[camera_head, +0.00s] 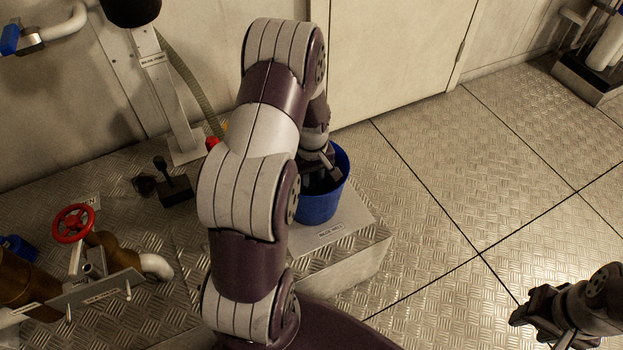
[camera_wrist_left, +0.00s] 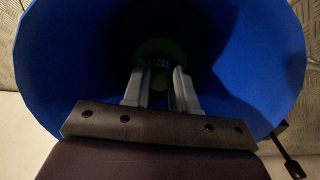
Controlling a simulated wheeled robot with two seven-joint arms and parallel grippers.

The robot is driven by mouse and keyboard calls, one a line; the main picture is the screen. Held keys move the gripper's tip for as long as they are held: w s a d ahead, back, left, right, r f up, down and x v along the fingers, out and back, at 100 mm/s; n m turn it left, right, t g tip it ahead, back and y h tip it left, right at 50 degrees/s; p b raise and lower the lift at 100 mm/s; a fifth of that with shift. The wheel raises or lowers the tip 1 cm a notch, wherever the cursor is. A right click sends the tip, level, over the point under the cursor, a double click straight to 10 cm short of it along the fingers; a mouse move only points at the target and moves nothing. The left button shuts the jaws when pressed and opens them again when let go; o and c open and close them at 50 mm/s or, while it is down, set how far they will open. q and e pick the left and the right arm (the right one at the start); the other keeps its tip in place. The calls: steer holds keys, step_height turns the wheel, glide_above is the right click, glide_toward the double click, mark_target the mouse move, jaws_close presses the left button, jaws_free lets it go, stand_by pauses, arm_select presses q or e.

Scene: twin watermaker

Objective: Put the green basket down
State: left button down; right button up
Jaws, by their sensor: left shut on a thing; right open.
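My left gripper (camera_head: 324,176) reaches down into a blue bucket (camera_head: 318,210). In the left wrist view the bucket's inner wall (camera_wrist_left: 60,60) surrounds the two fingers (camera_wrist_left: 160,88). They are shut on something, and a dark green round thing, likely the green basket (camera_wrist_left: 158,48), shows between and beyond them. It is deep in shadow, so its shape and whether it touches the bucket's bottom cannot be told. In the head view the basket is hidden by the bucket and my arm. My right gripper (camera_head: 528,326) is open and empty above the floor at the lower right.
The bucket stands on a pale labelled plate (camera_head: 352,232) on a raised metal step (camera_head: 350,275). A red valve wheel (camera_head: 73,223) with brown pipes and a black lever (camera_head: 162,168) are at the left. The floor (camera_head: 450,180) at the right is clear.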

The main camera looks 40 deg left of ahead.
arm_select(q)
steer(key=shift+f, duration=0.1)
steer(key=c, duration=0.9)
jaws_free()
step_height(320, 180, up, 12)
steer(key=p, duration=0.7)
steer(key=s+d+r+m+t, duration=0.1)
steer(key=s+d+r+m, duration=0.4)
steer(key=d, duration=0.3)
steer(key=s+d+r+m, duration=0.3)
steer(key=s+d+m, duration=0.2)
steer(key=d+m, duration=0.2)
step_height(320, 180, up, 37)
steer(key=p, duration=3.6)
